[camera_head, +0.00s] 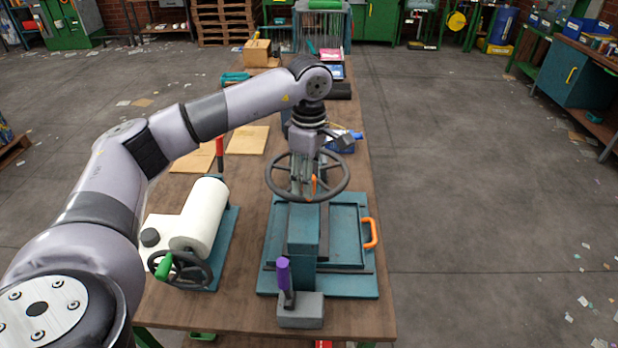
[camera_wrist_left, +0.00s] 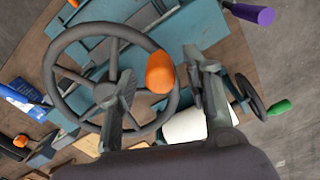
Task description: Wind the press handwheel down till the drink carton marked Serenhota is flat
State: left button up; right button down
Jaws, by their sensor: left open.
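The press (camera_head: 302,238) is teal and stands on the bench under a dark spoked handwheel (camera_head: 334,192). The wheel has an orange knob (camera_head: 313,184) on its rim. My left gripper (camera_head: 304,188) points down over the wheel. In the left wrist view the handwheel (camera_wrist_left: 62,88) fills the left side, and the orange knob (camera_wrist_left: 160,73) shows between the two spread fingers of the left gripper (camera_wrist_left: 162,70). Whether a finger touches the knob cannot be told. The Serenhota carton cannot be made out in either view. My right gripper is out of view.
A white roller machine (camera_head: 205,214) with a small green-handled wheel (camera_head: 190,270) stands left of the press. A purple-handled lever (camera_head: 284,275) on a grey block is at the front, and an orange handle (camera_head: 371,233) is at the right. Flat cardboard (camera_head: 248,139) lies behind. The right floor is open.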

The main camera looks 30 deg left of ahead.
pick_arm(q)
jog(key=shift+f, duration=1)
grip_shut()
